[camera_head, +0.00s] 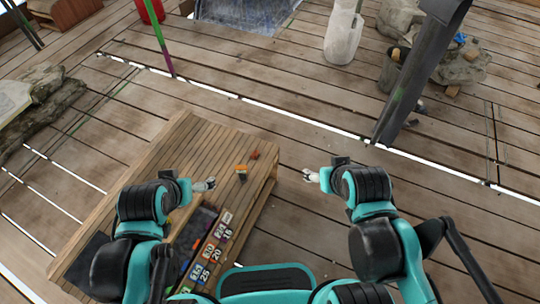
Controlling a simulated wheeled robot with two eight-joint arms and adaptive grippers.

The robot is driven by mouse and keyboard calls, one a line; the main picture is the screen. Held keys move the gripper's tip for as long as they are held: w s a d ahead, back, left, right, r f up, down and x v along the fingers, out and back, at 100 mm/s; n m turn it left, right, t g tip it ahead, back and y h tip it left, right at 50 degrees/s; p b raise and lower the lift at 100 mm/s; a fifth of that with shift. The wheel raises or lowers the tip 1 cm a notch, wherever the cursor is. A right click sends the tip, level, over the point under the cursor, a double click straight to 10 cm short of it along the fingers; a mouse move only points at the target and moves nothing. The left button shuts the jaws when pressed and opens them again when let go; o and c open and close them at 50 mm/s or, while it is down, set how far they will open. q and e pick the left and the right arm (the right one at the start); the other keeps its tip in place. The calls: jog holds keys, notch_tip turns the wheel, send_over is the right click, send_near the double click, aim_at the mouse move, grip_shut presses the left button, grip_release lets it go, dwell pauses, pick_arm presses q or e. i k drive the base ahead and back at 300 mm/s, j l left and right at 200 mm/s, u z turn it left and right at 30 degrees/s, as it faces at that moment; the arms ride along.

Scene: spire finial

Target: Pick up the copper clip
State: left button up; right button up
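A wooden bench (187,143) stands in front of me. A small reddish-brown piece (254,155) lies near its far right corner; it may be the copper clip, but it is too small to be sure. Just nearer is a small orange and dark piece (241,171). My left gripper (211,183) is above the bench, to the left of both pieces and apart from them. My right gripper (307,175) is off the bench's right side, over the deck. Neither gripper visibly holds anything; their fingers are too small to tell open from shut.
Numbered tiles (212,252) and a dark mat (193,232) lie on the nearer part of the bench. A white container (343,38), a bucket (390,72) and a grey post (420,70) stand farther off.

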aim_at(254, 154)
jog(key=i+l+u, duration=0.4)
jog(key=l, duration=0.25)
jog(key=i+l+u, duration=0.4)
jog(key=l, duration=0.35)
